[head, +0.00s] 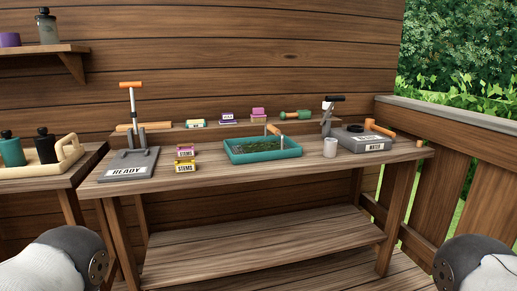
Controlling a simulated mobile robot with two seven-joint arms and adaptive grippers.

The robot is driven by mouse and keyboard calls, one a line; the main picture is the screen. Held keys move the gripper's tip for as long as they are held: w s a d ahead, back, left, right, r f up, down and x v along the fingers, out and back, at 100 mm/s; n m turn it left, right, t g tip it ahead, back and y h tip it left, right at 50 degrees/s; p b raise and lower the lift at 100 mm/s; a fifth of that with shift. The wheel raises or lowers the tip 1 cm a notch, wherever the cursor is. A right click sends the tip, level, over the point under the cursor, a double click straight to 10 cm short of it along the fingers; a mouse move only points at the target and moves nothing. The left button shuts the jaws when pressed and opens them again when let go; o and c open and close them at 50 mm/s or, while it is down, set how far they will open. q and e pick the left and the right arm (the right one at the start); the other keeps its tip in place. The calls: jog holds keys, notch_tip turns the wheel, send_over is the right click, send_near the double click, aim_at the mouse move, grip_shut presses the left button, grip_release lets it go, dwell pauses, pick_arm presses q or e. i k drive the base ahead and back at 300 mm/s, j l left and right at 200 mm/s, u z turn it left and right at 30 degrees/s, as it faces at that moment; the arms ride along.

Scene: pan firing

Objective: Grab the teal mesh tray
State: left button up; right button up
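The teal mesh tray (236,157) sits on the wooden workbench, right of its middle. It has a teal rim, a dark greenish content or mesh inside, and an upright handle-like piece with a wooden bar at its back right. Only parts of my two arms show, at the bottom left and bottom right corners, well in front of the bench and apart from the tray. Neither gripper is in view.
A grey READY press (127,171) stands left, beside small STEMS boxes (186,167). Bare bench top (260,176) lies in front. A railing (455,112) borders the right.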

aim_at(278, 146)
jog(key=i+l+u, duration=0.4)
jog(key=i+l, duration=0.35)
jog(key=i, duration=0.1)
